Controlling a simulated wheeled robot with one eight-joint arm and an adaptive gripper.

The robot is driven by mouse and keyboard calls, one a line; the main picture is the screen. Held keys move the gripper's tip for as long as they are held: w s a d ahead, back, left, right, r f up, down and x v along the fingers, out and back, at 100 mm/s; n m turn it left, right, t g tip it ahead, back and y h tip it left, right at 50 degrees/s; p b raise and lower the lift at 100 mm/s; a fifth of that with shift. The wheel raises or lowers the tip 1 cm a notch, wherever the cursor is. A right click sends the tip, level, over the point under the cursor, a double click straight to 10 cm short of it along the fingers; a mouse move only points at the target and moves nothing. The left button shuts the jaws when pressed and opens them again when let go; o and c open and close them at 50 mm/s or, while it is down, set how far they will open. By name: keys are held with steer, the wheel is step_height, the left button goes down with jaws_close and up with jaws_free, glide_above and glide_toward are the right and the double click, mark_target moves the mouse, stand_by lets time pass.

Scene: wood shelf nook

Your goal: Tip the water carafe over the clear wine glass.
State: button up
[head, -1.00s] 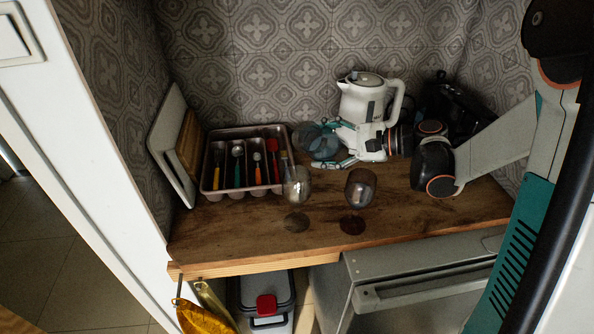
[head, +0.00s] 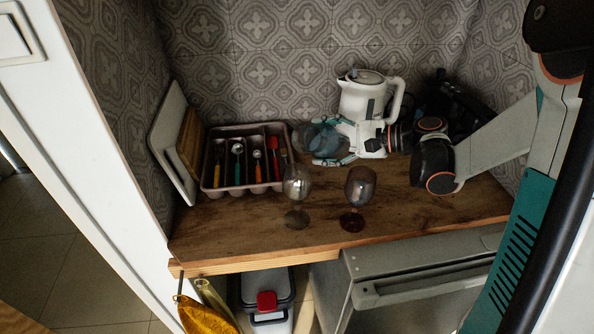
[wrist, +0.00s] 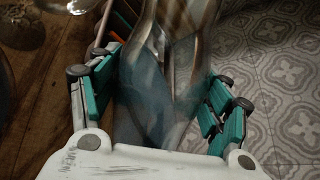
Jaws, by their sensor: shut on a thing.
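The water carafe (head: 316,139) is bluish, see-through glass, held beside the cutlery tray at the back of the counter. My gripper (head: 328,143) is shut on it, with teal fingers on either side. In the wrist view the carafe (wrist: 150,90) fills the space between the fingers (wrist: 160,105); its contents and exact tilt are hard to tell. The clear wine glass (head: 297,182) stands upright in front of the carafe, slightly left and apart from it. Part of a clear glass bowl (wrist: 68,4) shows at the wrist view's top left.
A dark-tinted wine glass (head: 360,187) stands close right of the clear one. The cutlery tray (head: 210,187) is at left, beside leaning boards (head: 166,142). A white kettle (head: 365,97) stands behind my gripper. The counter's front strip (head: 250,240) is bare.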

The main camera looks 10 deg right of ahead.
mark_target(329, 128)
steer(key=shift+w+d+r+n+t+h+p, duration=0.15)
steer(key=shift+n+t+h+p, duration=0.15)
steer(key=shift+n+p, duration=0.35)
stand_by(1.4)
steer(key=shift+r+n+h+p, duration=0.3)
steer(key=shift+r+n+p, duration=0.35)
steer(key=shift+r+p, duration=0.3)
stand_by(0.8)
steer(key=shift+s+a+r+n+t+h+p, duration=0.15)
steer(key=shift+s+r+n+t+h+p, duration=0.1)
steer(key=shift+r+n+p, duration=0.25)
steer(key=shift+s+a+r+n+t+h+p, duration=0.15)
steer(key=shift+r+n+t+p, duration=0.15)
steer(key=shift+r, duration=0.25)
stand_by(2.6)
